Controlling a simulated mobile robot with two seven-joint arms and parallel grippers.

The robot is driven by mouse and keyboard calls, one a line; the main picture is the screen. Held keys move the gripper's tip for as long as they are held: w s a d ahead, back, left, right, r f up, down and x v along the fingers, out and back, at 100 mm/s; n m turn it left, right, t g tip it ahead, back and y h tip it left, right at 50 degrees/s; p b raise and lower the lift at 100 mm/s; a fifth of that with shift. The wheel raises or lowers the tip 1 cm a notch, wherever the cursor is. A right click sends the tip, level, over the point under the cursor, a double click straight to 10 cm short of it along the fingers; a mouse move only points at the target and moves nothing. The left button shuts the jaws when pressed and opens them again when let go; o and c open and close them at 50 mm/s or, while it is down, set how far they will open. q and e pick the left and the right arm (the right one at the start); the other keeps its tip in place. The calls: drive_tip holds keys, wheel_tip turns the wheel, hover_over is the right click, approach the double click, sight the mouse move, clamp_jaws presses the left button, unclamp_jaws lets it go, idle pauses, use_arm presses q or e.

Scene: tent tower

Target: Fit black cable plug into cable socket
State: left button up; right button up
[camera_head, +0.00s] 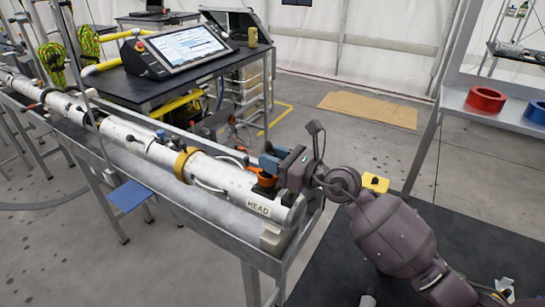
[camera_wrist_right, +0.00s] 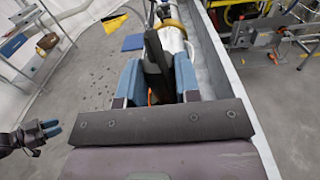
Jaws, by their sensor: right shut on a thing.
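A long white tube (camera_head: 225,178), marked HEAD at its near end, lies in a metal trough. My right gripper (camera_head: 270,164) is over the tube near that end. In the right wrist view its blue fingers (camera_wrist_right: 158,80) are shut on a dark upright piece, which looks like the black cable plug (camera_wrist_right: 154,55). An orange part (camera_head: 262,183) sits on the tube just below the fingers. I cannot make out the cable socket, nor whether the plug touches it. My left gripper (camera_wrist_right: 50,128) shows at the left edge of the right wrist view, away from the tube; its opening is unclear.
The metal trough (camera_head: 205,205) has raised side walls along the tube. A dark table with a tilted screen (camera_head: 187,48) stands behind it. A shelf with red (camera_head: 486,99) and blue tape rolls is at the right. A blue plate (camera_head: 129,195) juts from the trough's front.

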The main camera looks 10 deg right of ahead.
sight(273, 153)
drive_tip(key=shift+f, duration=0.4)
drive_tip(key=o, duration=1)
drive_tip(key=shift+r, duration=0.15)
drive_tip(key=shift+r, duration=0.35)
drive_tip(key=shift+r+p, duration=1.5)
drive_tip(key=shift+r, duration=8.05)
drive_tip(key=shift+f, duration=0.1)
